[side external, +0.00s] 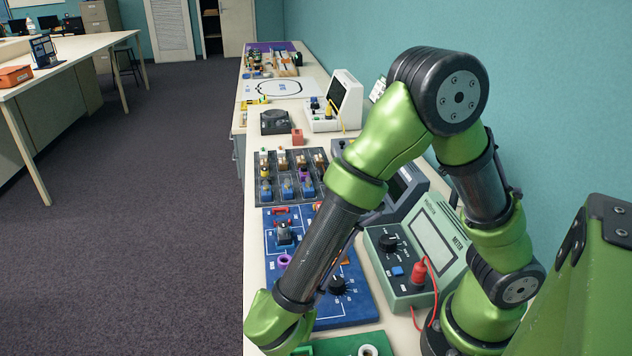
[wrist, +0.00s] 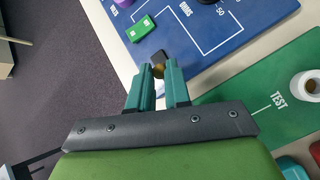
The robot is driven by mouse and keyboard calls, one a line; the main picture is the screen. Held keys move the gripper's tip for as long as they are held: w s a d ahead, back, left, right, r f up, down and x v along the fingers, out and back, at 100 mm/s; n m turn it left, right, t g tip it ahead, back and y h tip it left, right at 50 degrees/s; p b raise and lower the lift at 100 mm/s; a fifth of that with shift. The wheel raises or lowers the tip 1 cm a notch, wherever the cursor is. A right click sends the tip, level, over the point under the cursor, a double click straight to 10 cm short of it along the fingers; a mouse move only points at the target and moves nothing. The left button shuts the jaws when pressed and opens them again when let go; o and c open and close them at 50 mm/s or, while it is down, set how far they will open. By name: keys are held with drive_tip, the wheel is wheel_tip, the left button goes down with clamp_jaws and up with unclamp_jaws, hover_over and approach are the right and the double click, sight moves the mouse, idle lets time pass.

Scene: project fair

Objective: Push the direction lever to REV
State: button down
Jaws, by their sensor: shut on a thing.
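My gripper (wrist: 158,85) shows in the wrist view with its two teal fingers close together. A small dark and brass-coloured piece (wrist: 158,62) sits between the fingertips, at the near edge of the blue board (wrist: 190,45). It may be the direction lever, but the fingers hide most of it and I see no REV label. In the side view the blue board (side external: 355,312) lies on the bench, partly behind my arm. My fingers are out of sight there, below the picture's lower edge.
A green TEST board (wrist: 245,118) with a white ring (wrist: 303,84) lies right of my fingers. A green block (wrist: 140,29) sits on the blue board. In the side view, a meter (side external: 405,262) with a red plug and a compartment tray (side external: 259,203) stand close by.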

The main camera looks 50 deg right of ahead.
drive_tip(key=c, duration=1.1)
unclamp_jaws()
drive_tip(key=v, duration=1.7)
